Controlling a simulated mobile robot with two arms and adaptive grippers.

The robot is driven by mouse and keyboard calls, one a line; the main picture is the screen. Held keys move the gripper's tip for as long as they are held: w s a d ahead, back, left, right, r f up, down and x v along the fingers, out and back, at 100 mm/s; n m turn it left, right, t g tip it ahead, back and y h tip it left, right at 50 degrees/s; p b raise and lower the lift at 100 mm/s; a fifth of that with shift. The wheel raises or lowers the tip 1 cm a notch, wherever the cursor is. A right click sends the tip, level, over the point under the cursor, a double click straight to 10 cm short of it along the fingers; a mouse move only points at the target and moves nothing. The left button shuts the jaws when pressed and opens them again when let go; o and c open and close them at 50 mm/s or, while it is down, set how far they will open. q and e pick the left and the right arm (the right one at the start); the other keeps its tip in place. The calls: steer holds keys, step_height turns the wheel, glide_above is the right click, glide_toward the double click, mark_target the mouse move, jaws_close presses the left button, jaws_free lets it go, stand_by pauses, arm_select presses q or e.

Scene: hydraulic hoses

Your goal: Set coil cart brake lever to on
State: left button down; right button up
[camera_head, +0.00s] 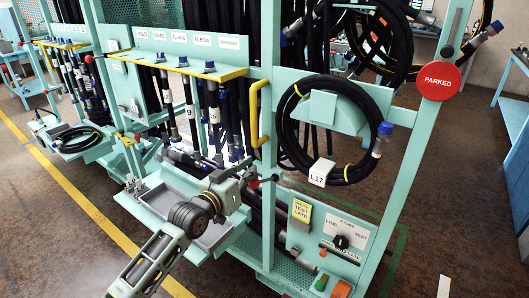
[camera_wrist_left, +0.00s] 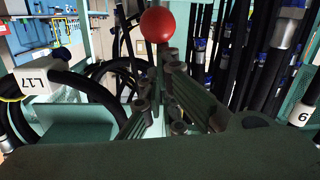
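A round red knob (camera_wrist_left: 163,24) shows large in the left wrist view, just beyond the fingertips of my left gripper (camera_wrist_left: 157,98). A red disc reading "PARKED" (camera_head: 438,80) is on the cart's right post, below a dark handle-like bar (camera_head: 452,30). I cannot tell for certain which part is the brake lever. My right gripper is not in view.
A black hose coil tagged L17 (camera_head: 320,172) hangs right of the gripper. A yellow handle (camera_head: 254,115) stands above it, and several hoses hang behind. A grey tray (camera_head: 165,205) lies below. A panel with a black knob (camera_head: 341,242) is lower right.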

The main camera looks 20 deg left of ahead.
arm_select(q)
steer(key=s+a+f+b, duration=0.1)
steer(key=s+f, duration=0.2)
steer(key=f, duration=0.4)
steer(key=shift+s+f, duration=0.15)
steer(key=shift+s, duration=0.05)
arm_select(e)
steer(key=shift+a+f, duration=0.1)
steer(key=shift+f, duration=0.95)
arm_select(q)
steer(key=shift+a, duration=0.1)
